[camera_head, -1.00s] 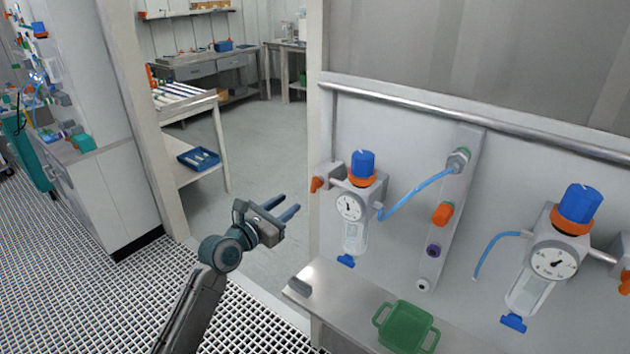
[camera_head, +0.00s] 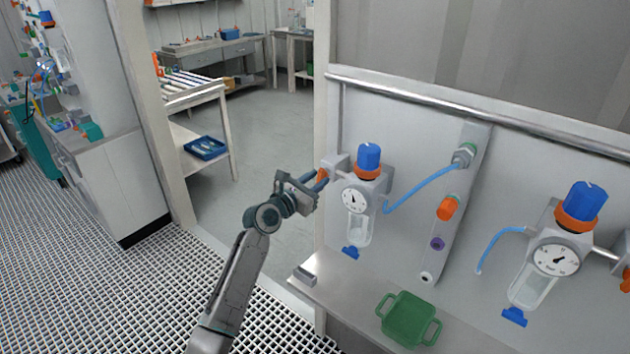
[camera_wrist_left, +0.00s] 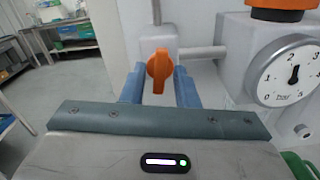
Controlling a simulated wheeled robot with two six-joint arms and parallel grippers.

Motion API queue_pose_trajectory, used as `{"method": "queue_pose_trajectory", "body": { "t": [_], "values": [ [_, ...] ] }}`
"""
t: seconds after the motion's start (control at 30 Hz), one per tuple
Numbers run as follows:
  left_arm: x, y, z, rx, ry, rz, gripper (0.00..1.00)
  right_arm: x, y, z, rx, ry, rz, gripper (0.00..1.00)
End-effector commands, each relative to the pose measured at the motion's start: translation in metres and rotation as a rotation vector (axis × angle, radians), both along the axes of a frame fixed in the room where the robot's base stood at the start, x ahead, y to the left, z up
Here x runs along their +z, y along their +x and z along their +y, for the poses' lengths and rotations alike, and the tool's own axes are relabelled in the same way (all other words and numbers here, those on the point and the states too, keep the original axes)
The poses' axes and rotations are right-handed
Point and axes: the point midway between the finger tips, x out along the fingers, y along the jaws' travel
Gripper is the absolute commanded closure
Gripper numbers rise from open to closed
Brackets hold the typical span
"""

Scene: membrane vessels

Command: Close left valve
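The left valve has an orange handle (camera_wrist_left: 159,71) on a grey block (camera_head: 337,166), left of the left regulator (camera_head: 361,197) with its blue knob and gauge. In the left wrist view the handle stands upright, between the two blue fingers of my left gripper (camera_wrist_left: 160,88). The fingers are apart, one on each side of the handle; I cannot tell whether they touch it. In the head view the left gripper (camera_head: 319,180) reaches the handle from the left and partly hides it. My right gripper is not in view.
A green tray (camera_head: 408,318) lies on the shelf (camera_head: 345,283) below the regulators. A second regulator (camera_head: 556,250) is at the right. A manifold bar with ports (camera_head: 447,208) and a blue hose stands between them. A doorway opens on the left.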

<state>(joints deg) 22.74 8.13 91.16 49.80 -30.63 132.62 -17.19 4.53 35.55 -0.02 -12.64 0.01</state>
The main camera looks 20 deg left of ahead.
Motion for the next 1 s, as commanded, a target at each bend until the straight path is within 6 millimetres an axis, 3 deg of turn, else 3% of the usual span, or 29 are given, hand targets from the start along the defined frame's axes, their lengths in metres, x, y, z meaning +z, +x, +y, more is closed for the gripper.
{"method": "queue_pose_trajectory", "body": {
  "t": [0.03, 0.1, 0.57, 1.0],
  "values": [
    [0.0, 0.0, 0.0, 0.0, 0.0, 0.0, 0.86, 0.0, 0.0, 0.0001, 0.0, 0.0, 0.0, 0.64],
    [0.0, -0.0001, 0.0, 0.0, 0.0, 0.0, 1.0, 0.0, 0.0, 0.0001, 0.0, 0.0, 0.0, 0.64],
    [0.0001, -0.0002, 0.0001, 0.0, 0.064, -0.023, 1.0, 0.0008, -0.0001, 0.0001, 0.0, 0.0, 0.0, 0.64],
    [-0.0007, -0.0002, 0.0001, 0.0, 0.397, -0.144, 1.0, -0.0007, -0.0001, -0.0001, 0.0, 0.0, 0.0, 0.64]
  ]
}}
